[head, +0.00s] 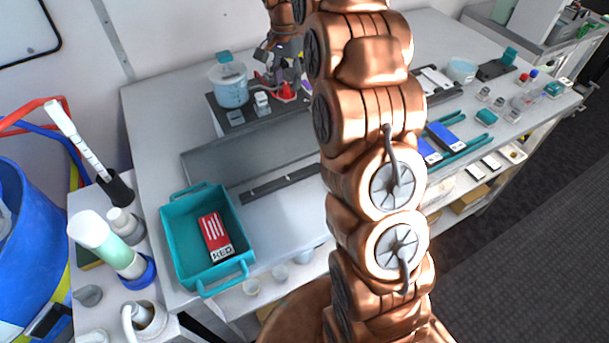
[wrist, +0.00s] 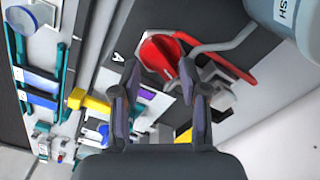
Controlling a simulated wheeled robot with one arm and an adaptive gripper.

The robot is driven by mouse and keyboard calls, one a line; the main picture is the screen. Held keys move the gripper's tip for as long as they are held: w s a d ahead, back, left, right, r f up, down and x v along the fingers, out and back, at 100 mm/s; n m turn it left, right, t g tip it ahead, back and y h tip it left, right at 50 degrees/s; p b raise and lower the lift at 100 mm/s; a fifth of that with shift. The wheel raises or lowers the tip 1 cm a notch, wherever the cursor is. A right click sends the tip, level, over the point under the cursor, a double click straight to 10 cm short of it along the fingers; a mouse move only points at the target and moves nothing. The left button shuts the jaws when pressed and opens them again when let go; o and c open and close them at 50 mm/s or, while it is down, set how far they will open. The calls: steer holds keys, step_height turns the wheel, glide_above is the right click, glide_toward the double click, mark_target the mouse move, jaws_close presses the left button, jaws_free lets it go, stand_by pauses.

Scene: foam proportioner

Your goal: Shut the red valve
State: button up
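Red pieces of the same assembly show in the head view (head: 286,93), partly hidden by my gripper. My gripper (wrist: 160,70) is open, its two dark fingertips apart on either side of the round red part's lower edge in the picture. No grip on it is seen, and contact cannot be told.
A blue-grey lidded container (head: 230,85) stands left of the valve; its lower side fills the wrist view's upper right corner (wrist: 290,25). A teal tray (head: 190,240) with a red box (head: 215,236) lies at the front left. Blue packs (head: 445,135) lie right of my arm.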

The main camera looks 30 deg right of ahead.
mark_target(287, 86)
steer(key=shift+r+b, duration=1.05)
steer(key=shift+r, duration=2.05)
steer(key=shift+s+a+r, duration=0.1)
steer(key=shift+s+r, duration=0.05)
steer(key=shift+r, duration=0.05)
steer(key=shift+s+a+r, duration=0.1)
steer(key=shift+s+a, duration=0.2)
steer(key=shift+s, duration=0.05)
steer(key=s+a+f+n+b, duration=0.1)
steer(key=s+a+f+n, duration=0.1)
steer(key=s, duration=0.7)
steer(key=s+a+f+n+g+b, duration=0.1)
steer(key=s+a, duration=0.4)
steer(key=s, duration=0.5)
steer(key=s+a+f+n+b, duration=0.1)
steer(key=s+a+f+n, duration=0.2)
steer(key=s, duration=0.6)
steer(key=shift+s+a+f+n, duration=0.25)
steer(key=shift+f+n, duration=0.25)
steer(key=shift+f, duration=0.4)
